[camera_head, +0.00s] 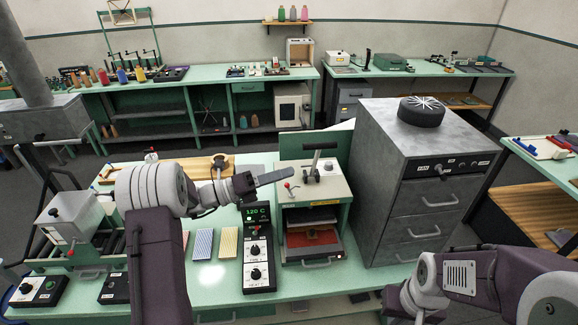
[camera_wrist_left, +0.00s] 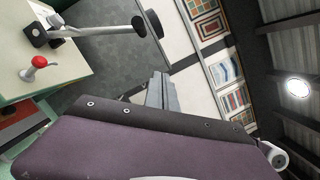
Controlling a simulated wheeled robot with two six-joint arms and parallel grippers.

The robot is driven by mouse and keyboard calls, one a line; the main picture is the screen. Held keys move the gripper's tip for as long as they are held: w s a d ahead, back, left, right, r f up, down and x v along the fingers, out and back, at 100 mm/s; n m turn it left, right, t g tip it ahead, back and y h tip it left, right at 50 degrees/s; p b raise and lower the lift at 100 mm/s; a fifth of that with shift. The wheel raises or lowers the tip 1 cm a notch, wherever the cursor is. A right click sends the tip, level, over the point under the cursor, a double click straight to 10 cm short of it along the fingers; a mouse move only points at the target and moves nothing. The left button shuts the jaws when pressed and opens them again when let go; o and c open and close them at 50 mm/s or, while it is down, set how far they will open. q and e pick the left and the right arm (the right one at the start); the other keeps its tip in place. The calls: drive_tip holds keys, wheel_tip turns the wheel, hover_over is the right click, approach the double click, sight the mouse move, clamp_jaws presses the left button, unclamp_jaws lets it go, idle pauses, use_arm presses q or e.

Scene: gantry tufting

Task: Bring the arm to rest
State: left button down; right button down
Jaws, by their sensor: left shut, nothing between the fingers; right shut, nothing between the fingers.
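My left arm comes up from the bottom of the head view, and its gripper (camera_head: 275,177) points right. Its long grey fingers lie together, shut with nothing between them. They appear in front of the green press machine (camera_head: 315,190), above the control box (camera_head: 258,250) in the picture; the exact gap cannot be told. The fingers (camera_wrist_left: 162,92) also show in the left wrist view, close together and empty. My right arm is at the bottom right of the head view, bent down. Its fingertips are outside the frame.
A grey drawer cabinet (camera_head: 423,180) with a black round part (camera_head: 422,111) on top stands right of the press. Yellow and blue patterned swatches (camera_head: 227,243) lie on the green bench. A lever with a black knob (camera_wrist_left: 95,29) shows in the wrist view.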

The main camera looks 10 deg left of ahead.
use_arm(q)
drive_tip(key=s+d+f+m+g+b, duration=0.3)
drive_tip(key=s+d+m+g+b, duration=0.3)
drive_tip(key=d, duration=0.4)
drive_tip(key=s+d+f+m+g+y+b, duration=0.4)
drive_tip(key=s+f+m, duration=0.1)
drive_tip(key=s+f, duration=0.65)
drive_tip(key=s+a+f+m+g+y+b, duration=0.2)
drive_tip(key=s+a+f+m+y, duration=0.45)
drive_tip(key=s+f, duration=0.3)
drive_tip(key=w+a+f+m+t+y, duration=0.2)
drive_tip(key=a+f+m+y, duration=0.1)
drive_tip(key=a+m, duration=0.3)
drive_tip(key=w+a+f+m+t+y, duration=0.2)
drive_tip(key=a+m, duration=0.4)
drive_tip(key=m, duration=0.4)
drive_tip(key=shift+a+f+y, duration=0.3)
drive_tip(key=shift+f+y, duration=0.55)
drive_tip(key=shift+f, duration=0.05)
